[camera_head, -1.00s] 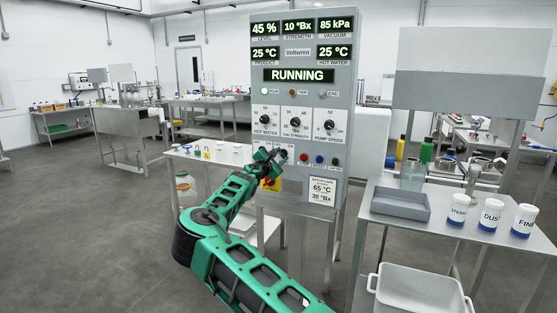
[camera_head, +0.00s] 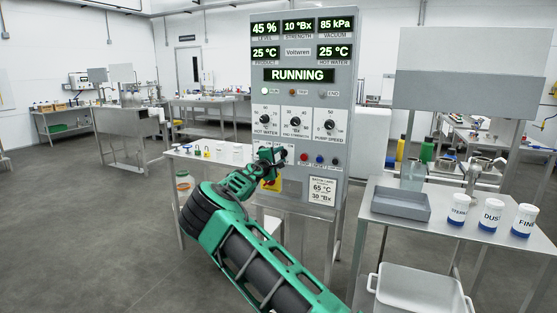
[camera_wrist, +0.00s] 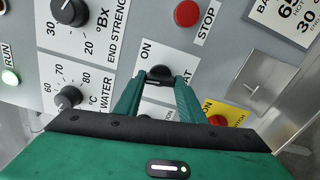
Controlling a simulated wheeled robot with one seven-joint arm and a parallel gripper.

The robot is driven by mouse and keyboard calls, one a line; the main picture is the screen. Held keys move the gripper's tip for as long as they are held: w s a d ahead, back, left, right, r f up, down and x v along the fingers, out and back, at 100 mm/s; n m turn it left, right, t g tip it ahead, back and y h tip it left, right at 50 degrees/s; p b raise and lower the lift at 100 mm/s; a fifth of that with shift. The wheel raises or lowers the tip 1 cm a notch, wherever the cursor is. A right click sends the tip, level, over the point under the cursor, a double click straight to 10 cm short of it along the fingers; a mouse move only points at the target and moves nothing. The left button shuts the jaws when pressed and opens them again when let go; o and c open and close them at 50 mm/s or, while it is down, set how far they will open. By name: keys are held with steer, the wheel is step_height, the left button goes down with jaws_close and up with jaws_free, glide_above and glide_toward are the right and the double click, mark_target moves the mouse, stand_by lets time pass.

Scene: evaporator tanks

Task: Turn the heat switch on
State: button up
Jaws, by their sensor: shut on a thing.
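The heat switch (camera_wrist: 160,73) is a black knob on a white label in the wrist view. "ON" and the end of the word "HEAT" show beside it; my fingers hide part of the label. My gripper (camera_wrist: 159,84) is shut on this knob, with one green finger on each side. I cannot tell clearly which way the knob points. In the head view my gripper (camera_head: 277,155) is at the lower left of the grey control panel (camera_head: 344,110) and hides the switch there.
The red STOP button (camera_wrist: 187,13) and a yellow plate with a red switch (camera_wrist: 220,121) are close by. The HOT WATER knob (camera_wrist: 68,97) is to the left. The display (camera_head: 299,75) reads RUNNING. A side table with a grey tray (camera_head: 400,204) stands at right.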

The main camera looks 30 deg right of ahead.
steer(key=shift+f+m, duration=0.15)
steer(key=shift+m, duration=1.65)
steer(key=shift+f+m, duration=0.2)
steer(key=shift+m, duration=1.6)
steer(key=shift+f+m, duration=0.15)
steer(key=shift+m, duration=1.65)
steer(key=shift+f, duration=0.1)
steer(key=o, duration=1)
steer(key=shift+o, duration=0.2)
steer(key=shift+r, duration=0.25)
steer(key=v, duration=1)
steer(key=shift+a, duration=0.3)
